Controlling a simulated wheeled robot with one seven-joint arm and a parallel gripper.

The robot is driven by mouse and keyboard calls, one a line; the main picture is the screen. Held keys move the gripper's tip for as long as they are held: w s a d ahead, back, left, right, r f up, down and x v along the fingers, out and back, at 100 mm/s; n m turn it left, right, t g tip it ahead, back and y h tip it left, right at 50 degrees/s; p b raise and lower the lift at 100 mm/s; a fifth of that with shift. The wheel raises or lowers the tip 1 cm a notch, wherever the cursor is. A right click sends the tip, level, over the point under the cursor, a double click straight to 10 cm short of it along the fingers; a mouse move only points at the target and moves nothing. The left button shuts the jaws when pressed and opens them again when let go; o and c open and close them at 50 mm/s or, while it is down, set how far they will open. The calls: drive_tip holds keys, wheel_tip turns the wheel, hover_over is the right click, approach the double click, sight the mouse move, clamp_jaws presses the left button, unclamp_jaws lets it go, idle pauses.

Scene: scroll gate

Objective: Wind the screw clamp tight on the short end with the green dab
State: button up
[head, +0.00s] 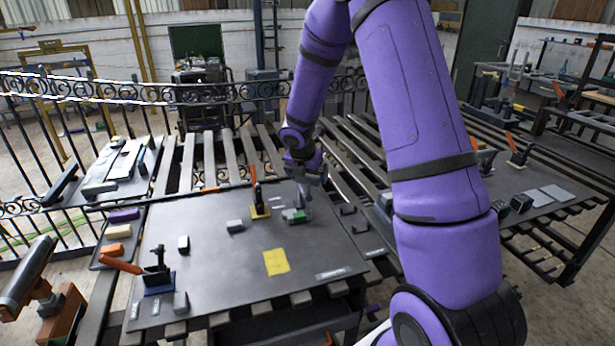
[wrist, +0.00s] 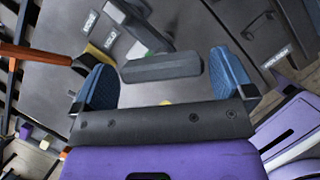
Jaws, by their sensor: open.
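My gripper (head: 303,198) is open above the dark tabletop (head: 215,270). In the wrist view its two blue fingertips (wrist: 163,80) stand apart, with a grey bar (wrist: 163,67) lying across the space between and just beyond them. I cannot tell whether either finger touches it. A green dab (head: 297,215) shows on a small grey piece (head: 287,214) under the gripper; in the wrist view only a sliver of green (wrist: 149,53) shows behind the bar. A second grey bar (wrist: 135,22) runs away from there. I cannot tell clearly which part is the screw clamp; the gripper partly covers this spot.
An orange-handled clamp on a yellow base (head: 260,212) stands close left of the gripper. Another orange-handled clamp on a blue base (head: 160,284) is at front left. Small grey blocks (head: 235,226) and a yellow sheet (head: 276,262) lie on the table. The middle is mostly clear.

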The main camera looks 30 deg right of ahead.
drive_tip(key=shift+w+d+f, duration=0.1)
drive_tip(key=shift+d+f, duration=0.05)
drive_tip(key=shift+f, duration=0.35)
drive_tip(key=c, duration=0.7)
drive_tip(key=shift+c, duration=0.2)
drive_tip(key=shift+m, duration=0.3)
